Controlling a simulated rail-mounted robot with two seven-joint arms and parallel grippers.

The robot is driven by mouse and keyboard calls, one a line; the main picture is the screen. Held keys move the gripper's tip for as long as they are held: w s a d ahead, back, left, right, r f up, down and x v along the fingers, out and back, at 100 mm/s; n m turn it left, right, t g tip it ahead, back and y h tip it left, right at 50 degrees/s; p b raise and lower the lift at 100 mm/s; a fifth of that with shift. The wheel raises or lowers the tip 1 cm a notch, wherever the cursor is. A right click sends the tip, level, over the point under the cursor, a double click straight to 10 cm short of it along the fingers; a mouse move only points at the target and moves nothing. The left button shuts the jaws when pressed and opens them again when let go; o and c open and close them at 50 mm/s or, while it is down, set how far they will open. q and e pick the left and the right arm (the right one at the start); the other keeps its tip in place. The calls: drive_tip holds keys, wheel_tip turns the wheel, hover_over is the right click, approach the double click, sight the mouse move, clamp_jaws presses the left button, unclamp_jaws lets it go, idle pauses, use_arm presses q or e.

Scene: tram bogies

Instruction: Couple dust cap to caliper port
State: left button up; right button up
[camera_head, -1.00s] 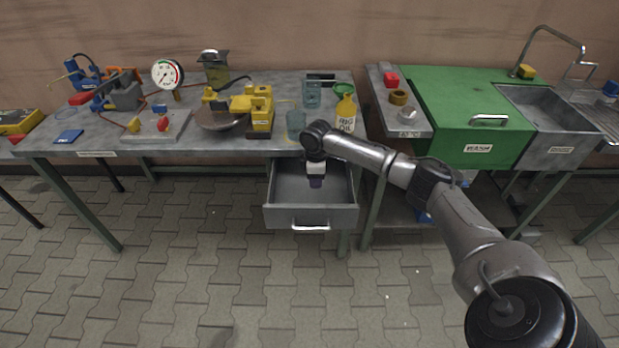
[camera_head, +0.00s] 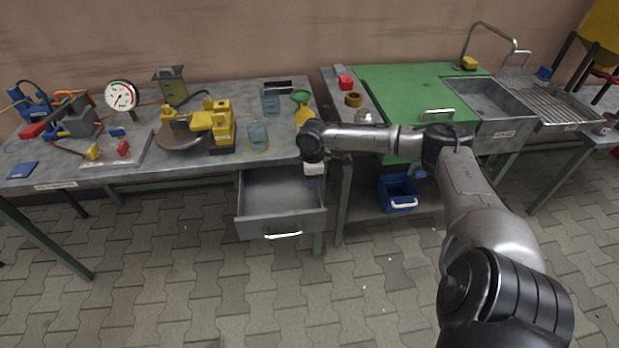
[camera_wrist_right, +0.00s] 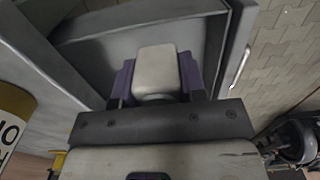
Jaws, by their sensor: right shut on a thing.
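The yellow caliper (camera_head: 218,121) stands on the workbench, at the brake disc (camera_head: 178,136). Its port is too small to make out. My right gripper (camera_head: 313,182) points down at the right side of the open drawer (camera_head: 282,218), below the bench top and away from the caliper. In the right wrist view its purple fingers are shut on a pale, rounded block (camera_wrist_right: 156,68). I cannot tell whether this block is the dust cap. The drawer's inside looks empty where it shows. My left gripper is out of view.
Glass jars (camera_head: 258,138), a yellow oil bottle (camera_head: 303,112) and a pressure gauge (camera_head: 121,96) stand on the workbench (camera_head: 150,179). The green wash station (camera_head: 400,90) is at the right, with a blue bin (camera_head: 397,194) below. The paved floor in front is clear.

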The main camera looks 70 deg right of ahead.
idle(0.3)
drive_tip(key=shift+a+r+p, duration=0.2)
drive_tip(key=shift+r+p, duration=0.05)
drive_tip(key=shift+p, duration=0.1)
drive_tip(key=s+a+r+m+p, duration=0.2)
drive_tip(key=a+r+m+p, duration=0.1)
drive_tip(key=a+r+p, duration=1.7)
drive_tip(key=s+a+r+m+p, duration=0.2)
drive_tip(key=a+r+m+p, duration=0.1)
drive_tip(key=a+r+p, duration=1.7)
wheel_tip(320, 180, up, 9)
drive_tip(key=p, duration=1.1)
drive_tip(key=shift+s+a, duration=0.25)
drive_tip(key=shift+a, duration=0.1)
